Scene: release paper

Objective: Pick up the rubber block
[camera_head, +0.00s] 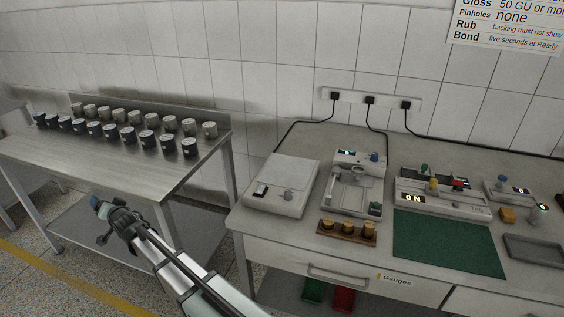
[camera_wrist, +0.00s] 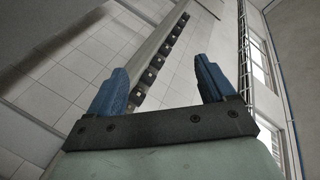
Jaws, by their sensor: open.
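A small orange-tan block (camera_head: 507,215) sits on the right bench, just right of the green mat (camera_head: 448,243). It looks like the rubber block, though I cannot be sure of its material. My gripper (camera_head: 97,203) is far to the left of it, in front of the steel table and well away from the right bench. In the wrist view my gripper (camera_wrist: 161,85) shows two blue fingers spread apart with nothing between them. The block is not in the wrist view.
The right bench carries a pale box device (camera_head: 282,186), a press-like device (camera_head: 352,185), a wooden holder with brass weights (camera_head: 347,232), a unit reading "0N" (camera_head: 443,201) and a dark tray (camera_head: 535,250). Rows of cans stand on the steel table (camera_head: 110,160). Cables run to wall sockets.

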